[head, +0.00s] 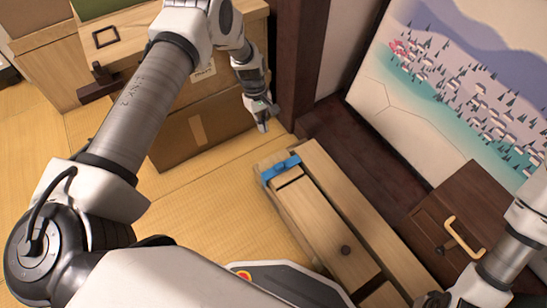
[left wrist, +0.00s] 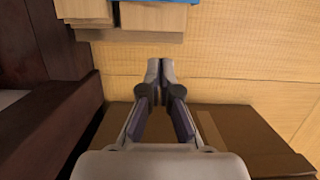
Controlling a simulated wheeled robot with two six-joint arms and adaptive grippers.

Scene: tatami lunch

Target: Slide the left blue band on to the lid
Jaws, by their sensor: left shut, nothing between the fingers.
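A blue band (head: 280,169) lies across the far left end of a long narrow wooden box on the floor. A thin dark gap shows just beyond the band, then the pale wooden lid (head: 312,213) with a dark round knob. My left gripper (head: 263,126) is shut and empty, past the far end of the box and apart from the band. In the left wrist view its fingertips (left wrist: 161,65) are together over the mat, with the box end at the top. My right arm enters at the lower right; its fingers cannot be made out.
A cardboard box (head: 177,146) stands behind my left gripper, by a wooden cabinet. A brown chest (head: 425,220) with a pale handle stands right of the long box. A painted screen (head: 385,105) is at the back right. Tatami (head: 215,213) lies open left of the long box.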

